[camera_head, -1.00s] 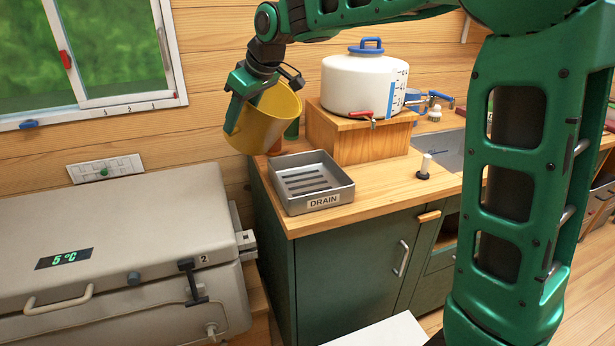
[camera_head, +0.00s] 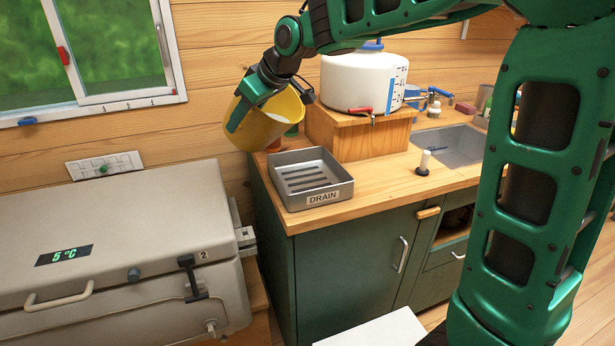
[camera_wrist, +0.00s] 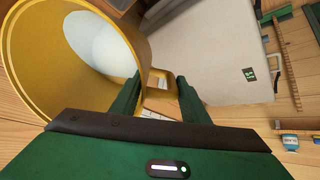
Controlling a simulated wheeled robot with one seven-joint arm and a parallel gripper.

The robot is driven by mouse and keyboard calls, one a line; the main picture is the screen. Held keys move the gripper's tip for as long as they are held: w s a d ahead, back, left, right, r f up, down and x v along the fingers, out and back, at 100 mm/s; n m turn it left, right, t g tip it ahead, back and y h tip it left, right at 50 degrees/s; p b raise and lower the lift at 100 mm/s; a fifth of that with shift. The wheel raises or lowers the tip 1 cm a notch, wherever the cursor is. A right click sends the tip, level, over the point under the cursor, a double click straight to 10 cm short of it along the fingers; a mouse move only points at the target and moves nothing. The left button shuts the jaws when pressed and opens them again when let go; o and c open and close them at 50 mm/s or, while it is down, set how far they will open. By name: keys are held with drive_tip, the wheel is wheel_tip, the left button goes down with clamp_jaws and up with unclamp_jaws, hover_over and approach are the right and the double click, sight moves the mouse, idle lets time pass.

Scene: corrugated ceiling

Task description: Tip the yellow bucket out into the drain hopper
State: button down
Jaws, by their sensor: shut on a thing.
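The yellow bucket (camera_head: 258,126) hangs in the air at the left end of the counter, tilted so its mouth faces partly toward the right. My gripper (camera_head: 245,105) is shut on it at its left side. In the wrist view the bucket (camera_wrist: 152,62) shows its open mouth and a pale whitish content inside, and my gripper (camera_wrist: 158,92) is at its handle. The drain hopper (camera_head: 322,196) is a grey open tray with dark slots and a DRAIN label. It sits on the counter, below and to the right of the bucket. No stream shows between them.
A white tank (camera_head: 357,82) with a red tap stands on a wooden box (camera_head: 358,138) behind the hopper. A green object and a reddish one stand partly hidden behind the bucket. A grey chest cooler (camera_head: 110,245) is at left.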

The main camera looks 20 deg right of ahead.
sight(251, 128)
drive_tip(key=shift+s+d+f+t+y+p, duration=0.2)
drive_tip(key=shift+f+t+y+p, duration=0.25)
drive_tip(key=shift+f+p, duration=0.1)
drive_tip(key=shift+s+d+f+t+y+p, duration=0.2)
drive_tip(key=shift+f+t+y+p, duration=0.25)
drive_tip(key=shift+f+p, duration=0.1)
idle(0.6)
drive_tip(key=shift+s+d+f+t+y+p, duration=0.1)
drive_tip(key=shift+s+d+t+y+p, duration=0.25)
drive_tip(key=shift+t+y+p, duration=0.35)
idle(0.7)
drive_tip(key=shift+s+d+f+t+y, duration=0.25)
drive_tip(key=shift+f+t, duration=0.1)
drive_tip(key=shift+f, duration=0.15)
drive_tip(key=shift+s+d+f+t+y, duration=0.15)
drive_tip(key=shift+f+t+y, duration=0.1)
drive_tip(key=shift+f+t, duration=0.15)
idle(2.7)
